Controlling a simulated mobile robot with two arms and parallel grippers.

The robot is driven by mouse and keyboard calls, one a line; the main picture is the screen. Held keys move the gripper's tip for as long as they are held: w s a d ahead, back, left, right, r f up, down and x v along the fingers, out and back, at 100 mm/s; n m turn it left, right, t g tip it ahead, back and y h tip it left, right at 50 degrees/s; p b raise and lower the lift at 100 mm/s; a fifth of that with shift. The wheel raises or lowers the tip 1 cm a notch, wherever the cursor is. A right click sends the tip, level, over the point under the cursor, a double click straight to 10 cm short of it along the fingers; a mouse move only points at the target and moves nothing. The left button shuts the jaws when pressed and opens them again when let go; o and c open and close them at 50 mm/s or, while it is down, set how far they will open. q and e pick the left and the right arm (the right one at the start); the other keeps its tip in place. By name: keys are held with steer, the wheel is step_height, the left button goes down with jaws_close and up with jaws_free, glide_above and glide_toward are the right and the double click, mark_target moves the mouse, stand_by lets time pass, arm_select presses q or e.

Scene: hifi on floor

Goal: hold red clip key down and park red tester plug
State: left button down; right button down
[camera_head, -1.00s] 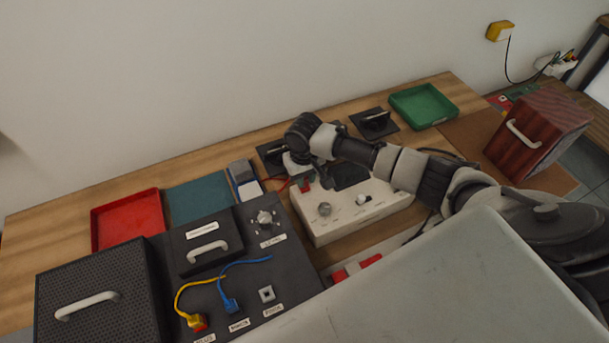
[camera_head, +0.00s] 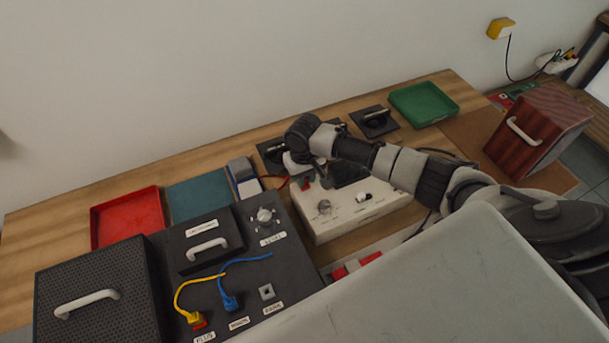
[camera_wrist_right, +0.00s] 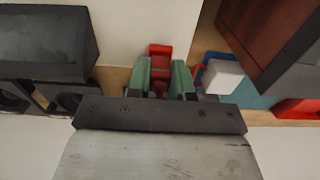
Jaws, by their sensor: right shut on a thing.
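The white tester box (camera_head: 350,222) stands on the table with a knob and a dark panel on top. A red part (camera_head: 306,184) shows at its far left corner, and a red lead (camera_head: 273,182) runs off to the left. My right gripper (camera_wrist_right: 168,82) has green fingers, shut on a red piece at the edge of a pale surface. A red block (camera_wrist_right: 160,50) shows just beyond the fingertips. I cannot tell whether the held piece is the plug or the clip key. In the head view my right wrist hides the fingertips. My left gripper is not in view.
A black panel (camera_head: 240,285) with yellow and blue plugs stands front left. Beyond it are a red tray (camera_head: 128,218), a teal mat (camera_head: 200,198) and a grey-white block (camera_head: 243,176). A green tray (camera_head: 423,103) and a reddish wooden box (camera_head: 540,130) stand at right.

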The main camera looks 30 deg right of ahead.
steer(key=c, duration=0.9)
jaws_free()
steer(key=shift+r, duration=0.1)
step_height(320, 180, up, 9)
steer(key=shift+r+b, duration=0.2)
steer(key=shift+b, duration=0.4)
steer(key=shift+r+p, duration=3.1)
steer(key=shift+p, duration=0.2)
